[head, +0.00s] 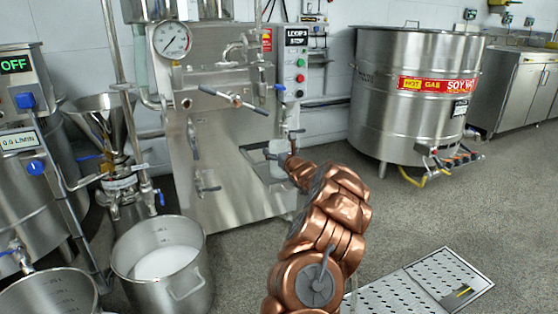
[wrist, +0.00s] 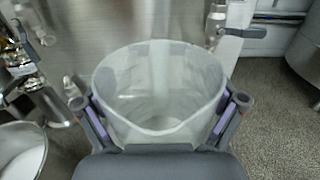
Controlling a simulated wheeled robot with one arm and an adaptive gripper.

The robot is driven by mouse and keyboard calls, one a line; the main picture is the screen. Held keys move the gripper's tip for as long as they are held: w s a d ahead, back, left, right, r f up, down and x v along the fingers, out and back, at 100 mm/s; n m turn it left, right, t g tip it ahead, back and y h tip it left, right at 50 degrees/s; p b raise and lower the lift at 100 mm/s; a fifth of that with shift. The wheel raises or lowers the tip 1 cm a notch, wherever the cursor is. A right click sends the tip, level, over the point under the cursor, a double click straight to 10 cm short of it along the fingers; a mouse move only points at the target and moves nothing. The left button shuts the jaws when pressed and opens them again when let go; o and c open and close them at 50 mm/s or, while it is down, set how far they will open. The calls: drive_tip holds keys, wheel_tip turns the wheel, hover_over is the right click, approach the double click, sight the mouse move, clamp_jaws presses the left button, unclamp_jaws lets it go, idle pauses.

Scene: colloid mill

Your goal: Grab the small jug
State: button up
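The small jug (wrist: 160,88) is clear and translucent, with its open rim facing up, and looks empty in the wrist view. My gripper (wrist: 160,115) has one finger on each side of it, with purple pads close against its walls. I cannot tell whether the pads press on the jug or stand just clear of it. In the head view a pale part of the jug (head: 276,160) shows at the front of the steel machine, beside my gripper. My arm hides most of the gripper there, and the jug's base is hidden.
The steel mill cabinet (head: 220,140) stands right behind the jug, with valve handles (head: 235,99) sticking out. A large pot of white liquid (head: 165,262) stands at lower left. The floor to the right is open, with a perforated plate (head: 420,285).

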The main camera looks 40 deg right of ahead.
drive_tip(key=c, duration=0.9)
